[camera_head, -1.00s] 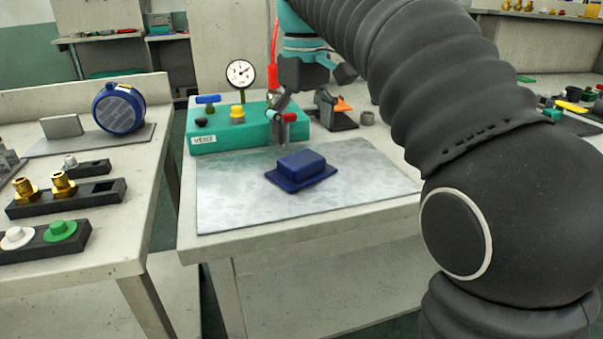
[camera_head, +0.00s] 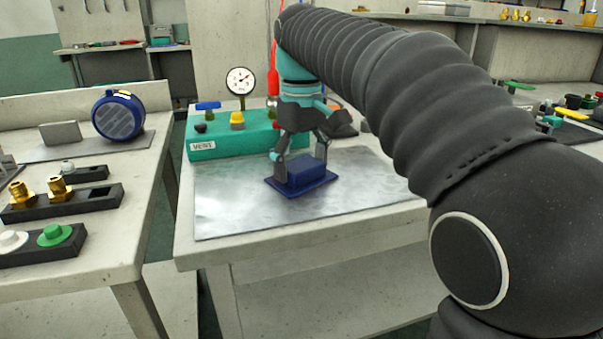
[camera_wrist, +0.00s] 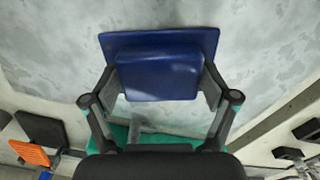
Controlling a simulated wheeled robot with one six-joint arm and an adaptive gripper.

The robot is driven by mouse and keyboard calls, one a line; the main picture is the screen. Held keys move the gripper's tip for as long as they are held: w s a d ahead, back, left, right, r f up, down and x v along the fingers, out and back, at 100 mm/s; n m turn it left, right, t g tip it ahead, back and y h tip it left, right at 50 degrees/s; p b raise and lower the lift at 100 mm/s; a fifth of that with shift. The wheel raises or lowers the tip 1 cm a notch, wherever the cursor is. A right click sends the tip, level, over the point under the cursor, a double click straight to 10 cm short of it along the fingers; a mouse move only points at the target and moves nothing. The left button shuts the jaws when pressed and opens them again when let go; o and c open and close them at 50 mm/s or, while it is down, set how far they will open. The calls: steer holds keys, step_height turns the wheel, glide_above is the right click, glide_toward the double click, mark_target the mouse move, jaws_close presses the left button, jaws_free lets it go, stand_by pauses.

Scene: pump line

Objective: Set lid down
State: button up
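A dark blue lid (camera_head: 305,176), a raised block on a flat flange, lies flat on the grey metal sheet (camera_head: 225,207) on the middle table. My gripper (camera_head: 301,166) is down over it, with one finger on each side of the raised block. In the wrist view the lid (camera_wrist: 158,77) sits between my two fingertips (camera_wrist: 160,90), which are wide apart and close to the block's sides. Whether they press on it cannot be told. The lid's flange appears to rest on the sheet.
A teal box (camera_head: 232,142) labelled VENT, with valves and a gauge (camera_head: 240,81), stands just behind the sheet. A blue round device (camera_head: 118,117) and racks of fittings (camera_head: 62,200) are on the left table. The sheet's front and left are clear.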

mark_target(301, 163)
steer(key=c, duration=0.6)
steer(key=shift+r, duration=0.45)
step_height(301, 163, up, 4)
steer(key=shift+f+p, duration=0.25)
steer(key=shift+p, duration=0.45)
steer(key=s+d+r, duration=0.3)
steer(key=s+r, duration=0.3)
steer(key=s, duration=0.5)
steer(key=shift+d+r, duration=0.3)
steer(key=shift+d, duration=0.1)
